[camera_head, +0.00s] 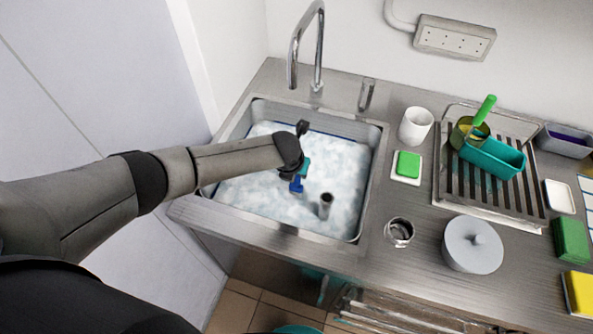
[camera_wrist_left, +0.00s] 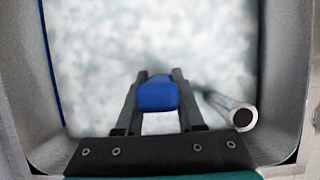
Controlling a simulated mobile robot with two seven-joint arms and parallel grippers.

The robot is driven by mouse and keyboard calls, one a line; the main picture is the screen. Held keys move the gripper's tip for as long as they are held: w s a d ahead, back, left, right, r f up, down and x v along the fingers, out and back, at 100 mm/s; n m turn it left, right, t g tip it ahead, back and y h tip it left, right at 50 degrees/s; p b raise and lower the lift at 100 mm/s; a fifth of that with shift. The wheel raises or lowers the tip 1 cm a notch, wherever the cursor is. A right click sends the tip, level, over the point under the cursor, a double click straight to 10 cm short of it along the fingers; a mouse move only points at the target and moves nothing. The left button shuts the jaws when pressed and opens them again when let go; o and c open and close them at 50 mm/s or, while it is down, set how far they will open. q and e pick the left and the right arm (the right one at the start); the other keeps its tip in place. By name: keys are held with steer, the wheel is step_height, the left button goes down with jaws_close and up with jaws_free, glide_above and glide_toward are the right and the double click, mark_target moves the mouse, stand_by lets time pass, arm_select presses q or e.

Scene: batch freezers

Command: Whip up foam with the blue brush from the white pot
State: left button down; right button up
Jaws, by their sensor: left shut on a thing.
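My left gripper (camera_head: 297,176) reaches over the sink from the left and is shut on the blue brush (camera_head: 296,187). In the left wrist view the blue end of the brush (camera_wrist_left: 157,95) sits between the two fingers (camera_wrist_left: 157,105). The brush's lower part is hidden, so I cannot tell whether it touches the foam. White foam (camera_head: 255,192) covers the water in the steel sink (camera_head: 379,165). The white pot (camera_head: 416,126) stands upright on the counter right of the sink, with nothing sticking out of it. My right gripper is not in view.
A metal pipe (camera_head: 325,206) stands up from the foam, right of my gripper; it also shows in the wrist view (camera_wrist_left: 232,108). The tap (camera_head: 293,62) rises behind the sink. A green sponge (camera_head: 408,164), steel cup (camera_head: 399,232), lidded grey pot (camera_head: 472,245) and drying rack (camera_head: 450,180) stand right.

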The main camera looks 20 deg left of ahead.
arm_select(q)
steer(key=shift+r+p, duration=3.15)
steer(key=shift+r, duration=0.5)
steer(key=shift+w+r+p, duration=0.1)
steer(key=shift+r+p, duration=0.6)
steer(key=shift+r, duration=1.65)
step_height(320, 180, up, 5)
